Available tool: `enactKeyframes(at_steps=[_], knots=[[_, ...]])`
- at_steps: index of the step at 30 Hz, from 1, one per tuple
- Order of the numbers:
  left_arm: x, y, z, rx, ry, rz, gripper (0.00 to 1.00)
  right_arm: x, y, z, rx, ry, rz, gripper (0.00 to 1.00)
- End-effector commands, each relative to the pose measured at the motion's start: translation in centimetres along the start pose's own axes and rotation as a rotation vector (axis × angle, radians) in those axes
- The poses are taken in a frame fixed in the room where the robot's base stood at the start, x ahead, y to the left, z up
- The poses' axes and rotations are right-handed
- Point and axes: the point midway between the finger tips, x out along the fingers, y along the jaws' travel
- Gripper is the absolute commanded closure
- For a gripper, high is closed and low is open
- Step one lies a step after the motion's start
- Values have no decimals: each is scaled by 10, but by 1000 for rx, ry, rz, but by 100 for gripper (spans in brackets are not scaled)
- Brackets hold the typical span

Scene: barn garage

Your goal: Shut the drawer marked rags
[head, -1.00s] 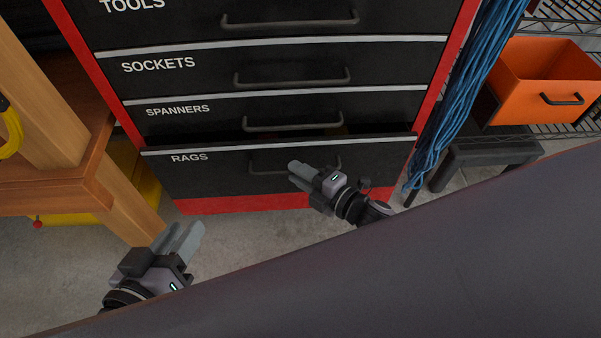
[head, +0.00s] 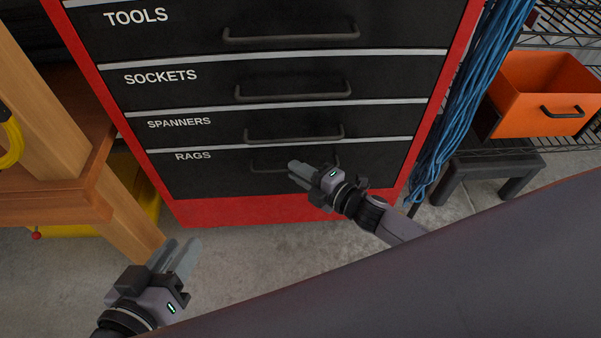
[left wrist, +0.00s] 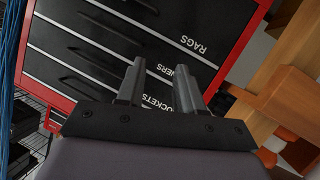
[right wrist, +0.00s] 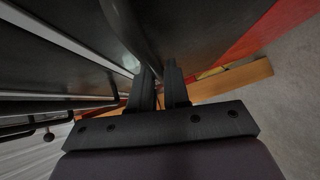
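The black rags drawer (head: 215,178) is the lowest one in the red cabinet. Its front looks flush with the drawers above in the head view. Its dark handle (head: 262,166) is partly hidden behind my right gripper (head: 292,172), whose fingertips are at the handle and drawer front. In the right wrist view the right fingers (right wrist: 161,72) stand close together beside a dark bar; I cannot tell whether they grip it. My left gripper (head: 180,250) is open and empty, low in front of the cabinet's left side. The RAGS label also shows in the left wrist view (left wrist: 193,44).
Drawers marked spanners (head: 180,123), sockets (head: 160,75) and tools (head: 136,17) look closed. A wooden bench (head: 65,180) stands at left. Blue cables (head: 455,100), an orange bin (head: 545,85) and a dark stool (head: 490,168) are at right. Floor in front is clear.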

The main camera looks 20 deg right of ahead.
Motion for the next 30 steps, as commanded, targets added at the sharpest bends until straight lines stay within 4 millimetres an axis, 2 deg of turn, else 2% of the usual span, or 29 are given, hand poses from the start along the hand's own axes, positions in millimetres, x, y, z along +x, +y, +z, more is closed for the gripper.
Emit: enactKeyframes(at_steps=[1,2,14,19,24,30], knots=[[0,0,0,1,1,0,64,2,3,5,-2,-11,3,71],[0,0,0,1,1,0,64,2,3,5,-2,-11,4,63],[0,1,-5,-1,6,3,64,-5,3,3,-1,-8,2,63],[1,6,-11,-34,-3,19,64,-27,4,2,0,-8,0,63],[2,3,-16,-8,-3,-8,64,-50,4,2,-1,-9,1,63],[-2,-4,-9,7,-24,-36,64,-66,3,3,-2,-9,2,63]])
